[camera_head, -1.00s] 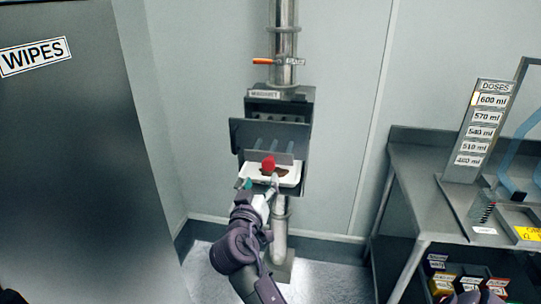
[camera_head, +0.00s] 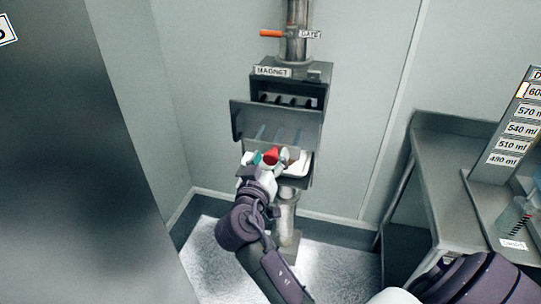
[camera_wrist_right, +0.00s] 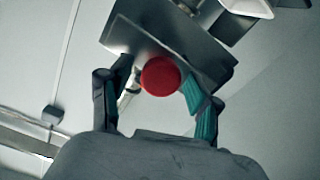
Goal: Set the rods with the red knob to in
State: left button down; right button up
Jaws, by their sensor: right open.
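The red knob (camera_head: 271,156) sits in front of the grey plate and rods (camera_head: 276,134), which stand pulled out from the magnet housing (camera_head: 318,92). My right gripper (camera_head: 267,159) is at the knob, its fingers open on either side. In the right wrist view, the round red knob (camera_wrist_right: 160,76) lies between the two spread finger pads, in front of the grey plate (camera_wrist_right: 150,32). I cannot tell whether a finger touches it. The fingers and wrist hide part of the white tray (camera_head: 298,168) below. My left gripper is not in view.
A pipe with an orange gate handle (camera_head: 272,33) rises above the housing. A dark cabinet (camera_head: 70,170) stands at left. A steel table (camera_head: 445,190) with a doses board (camera_head: 519,130) stands at right. The floor below is clear.

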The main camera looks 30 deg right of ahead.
jog(key=c, duration=0.4)
grip_shut()
jog(key=shift+d, duration=0.1)
